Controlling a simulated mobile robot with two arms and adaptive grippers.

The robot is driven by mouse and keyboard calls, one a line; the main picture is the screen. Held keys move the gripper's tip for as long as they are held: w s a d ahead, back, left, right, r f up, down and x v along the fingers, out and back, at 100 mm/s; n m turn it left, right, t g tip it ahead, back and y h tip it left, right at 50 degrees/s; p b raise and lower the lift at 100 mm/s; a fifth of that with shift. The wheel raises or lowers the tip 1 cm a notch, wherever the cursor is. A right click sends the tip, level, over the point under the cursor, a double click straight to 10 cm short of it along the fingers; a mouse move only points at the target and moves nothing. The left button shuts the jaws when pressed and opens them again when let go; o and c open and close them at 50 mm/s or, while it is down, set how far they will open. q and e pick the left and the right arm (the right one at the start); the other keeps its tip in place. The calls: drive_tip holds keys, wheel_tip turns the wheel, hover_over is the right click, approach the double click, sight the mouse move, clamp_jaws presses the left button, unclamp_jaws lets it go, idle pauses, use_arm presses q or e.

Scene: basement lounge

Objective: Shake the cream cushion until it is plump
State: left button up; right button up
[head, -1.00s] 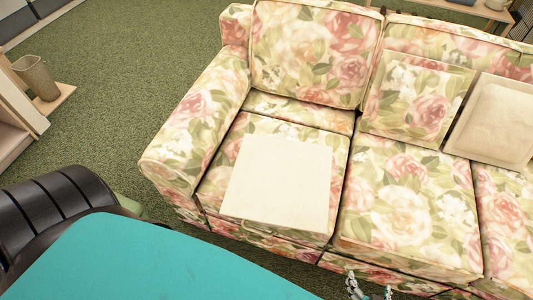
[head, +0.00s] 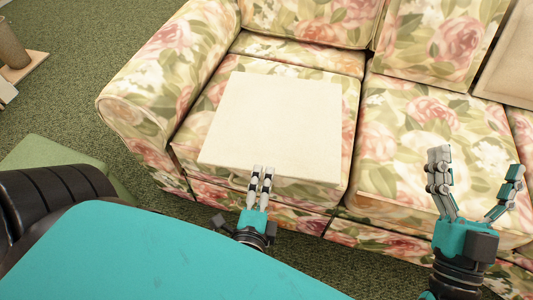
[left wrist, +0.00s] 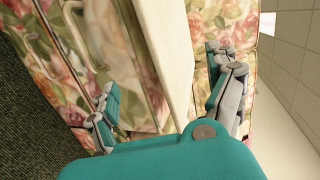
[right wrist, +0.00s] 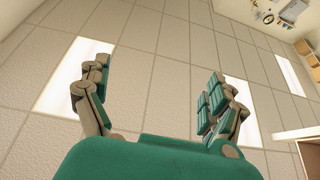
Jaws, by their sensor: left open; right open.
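The cream cushion (head: 275,120) is flat and square and lies on the left seat of the floral sofa, its front edge near the seat's front. My left gripper (head: 261,170) is at that front edge, fingers pointing at the cushion. In the left wrist view, the cushion (left wrist: 165,40) shows edge-on between the spread fingers of my left gripper (left wrist: 165,85). The gripper is open; I cannot tell whether either finger touches the cushion. My right gripper (head: 478,170) is open and empty, raised in front of the sofa's middle seat. The right wrist view shows it (right wrist: 155,85) against the ceiling.
The floral sofa (head: 400,215) has an armrest (head: 150,90) left of the cushion. A floral cushion (head: 440,40) and a beige cushion (head: 510,65) lean on its back at right. A green block-like thing (head: 60,155) is on the carpet at left. Carpet (head: 80,100) lies open there.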

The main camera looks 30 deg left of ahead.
use_arm(q)
drive_tip(key=p+x, duration=0.2)
drive_tip(key=x, duration=0.5)
drive_tip(key=shift+w+a+f, duration=0.25)
drive_tip(key=shift+w, duration=0.3)
use_arm(e)
wheel_tip(320, 180, down, 10)
drive_tip(key=w+d+g+h, duration=0.1)
drive_tip(key=g+h, duration=0.1)
drive_tip(key=g, duration=0.4)
drive_tip(key=shift+w+f+g, duration=0.15)
drive_tip(key=shift+w+g, duration=0.15)
